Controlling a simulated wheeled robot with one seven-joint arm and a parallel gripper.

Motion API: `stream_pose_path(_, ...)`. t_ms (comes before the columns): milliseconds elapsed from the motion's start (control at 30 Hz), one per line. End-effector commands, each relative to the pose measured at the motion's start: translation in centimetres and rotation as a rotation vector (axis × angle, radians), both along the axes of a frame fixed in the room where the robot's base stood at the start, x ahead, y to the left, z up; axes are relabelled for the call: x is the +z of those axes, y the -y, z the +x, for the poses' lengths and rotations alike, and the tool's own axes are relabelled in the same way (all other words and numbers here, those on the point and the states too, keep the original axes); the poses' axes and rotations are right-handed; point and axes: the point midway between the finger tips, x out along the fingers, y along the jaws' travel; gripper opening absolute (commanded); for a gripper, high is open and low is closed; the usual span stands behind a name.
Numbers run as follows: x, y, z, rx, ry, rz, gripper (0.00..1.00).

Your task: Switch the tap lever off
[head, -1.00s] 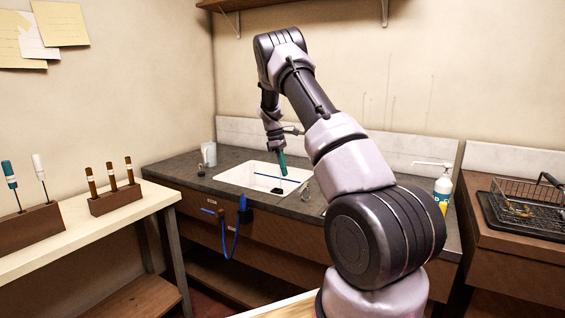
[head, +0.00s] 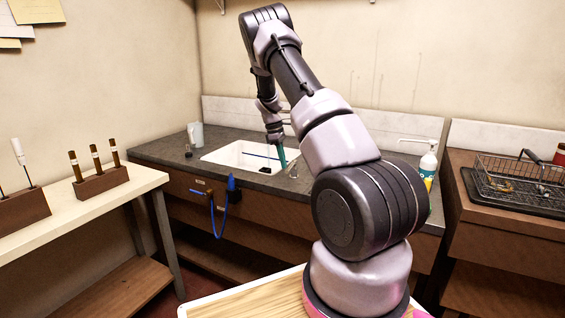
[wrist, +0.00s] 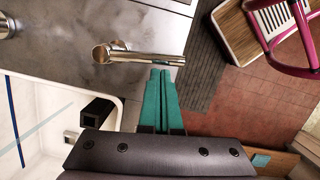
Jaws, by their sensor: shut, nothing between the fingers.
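A chrome tap part with a round knob and a slim bar (wrist: 145,56) shows in the wrist view over the grey counter; I cannot tell for sure whether the bar is the lever. My gripper (wrist: 160,72) has teal fingers, shut together and empty. Their tips are just below the bar's right half in the picture; whether they touch is unclear. In the head view my gripper (head: 283,166) points down by the right end of the white sink (head: 215,156). A small chrome piece (head: 292,168) shows beside it, mostly hidden.
A black square-ended piece (wrist: 97,110) stands at the sink edge. A blue hose (head: 212,215) hangs at the counter front. A soap bottle (head: 428,164) and wire basket (head: 510,172) stand right. A pink-red frame (wrist: 285,45) shows at the wrist view's upper right.

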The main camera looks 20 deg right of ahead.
Motion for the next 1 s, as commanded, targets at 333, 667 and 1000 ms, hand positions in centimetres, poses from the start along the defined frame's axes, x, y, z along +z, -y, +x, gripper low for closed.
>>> stream_pose_path(333, 0.0, 0.3, -0.5, 0.062, -0.001, 0.001, 0.00)
stream_pose_path(667, 0.0, 0.6, -1.0, 0.134, 0.000, 0.002, 0.00)
stream_pose_path(1000, 0.0, 1.9, -2.3, 0.349, -0.001, 0.002, 0.00)
